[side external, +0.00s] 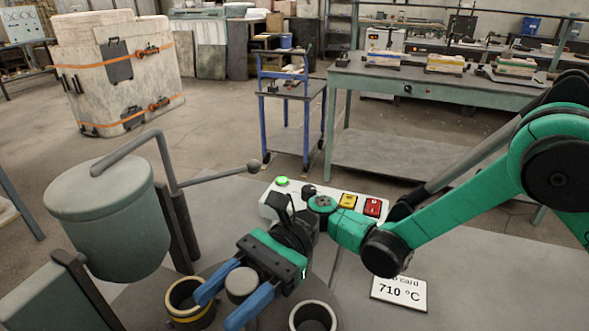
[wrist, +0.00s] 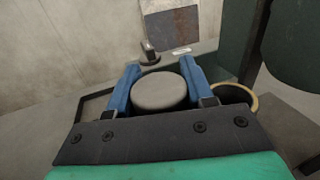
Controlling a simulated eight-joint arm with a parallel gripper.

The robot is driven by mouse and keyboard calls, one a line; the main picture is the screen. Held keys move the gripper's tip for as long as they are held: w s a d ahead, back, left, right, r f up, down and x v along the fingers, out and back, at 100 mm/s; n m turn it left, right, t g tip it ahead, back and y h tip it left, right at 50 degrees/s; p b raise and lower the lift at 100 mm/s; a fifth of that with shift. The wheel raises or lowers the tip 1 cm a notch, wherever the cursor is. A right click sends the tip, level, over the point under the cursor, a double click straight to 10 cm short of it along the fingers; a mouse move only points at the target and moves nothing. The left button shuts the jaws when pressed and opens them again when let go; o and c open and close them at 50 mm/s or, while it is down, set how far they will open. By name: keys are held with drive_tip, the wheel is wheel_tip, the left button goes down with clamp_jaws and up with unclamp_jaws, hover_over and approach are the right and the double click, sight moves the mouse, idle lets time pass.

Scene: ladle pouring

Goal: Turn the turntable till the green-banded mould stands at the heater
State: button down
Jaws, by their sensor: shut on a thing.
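My gripper (side external: 222,306) is shut on the round grey knob (side external: 240,281) above the turntable (side external: 274,314). In the wrist view the blue fingers lie on both sides of the knob (wrist: 160,92). A yellow-banded mould (side external: 188,314) stands on the turntable to the left of the knob; its rim also shows in the wrist view (wrist: 250,101). Another mould (side external: 313,310), with a pale rim, stands to the right, cut off by the lower frame edge. I see no green band. A grey-green drum (side external: 112,225) stands at the left; I cannot tell if it is the heater.
A long lever (side external: 215,177) reaches right from the drum's post. A control box (side external: 350,201) with a lit green lamp and yellow and red buttons lies behind my gripper. A card reading 710 °C (side external: 400,292) lies to the right. The bench between card and turntable looks clear.

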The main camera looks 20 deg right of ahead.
drive_tip(key=shift+s+d+n+g+h, duration=0.1)
drive_tip(key=shift+n+g+h, duration=0.75)
drive_tip(key=shift+g, duration=0.3)
drive_tip(key=shift+s+d+n+g+h, duration=0.1)
drive_tip(key=shift+n+g+h, duration=0.7)
drive_tip(key=shift+g, duration=0.35)
drive_tip(key=shift+d+n+g+h, duration=0.1)
drive_tip(key=shift+n+g+h, duration=0.35)
drive_tip(key=shift+n, duration=0.1)
drive_tip(key=shift+c, duration=1.7)
unclamp_jaws()
drive_tip(key=shift+r, duration=0.1)
wheel_tip(320, 180, up, 20)
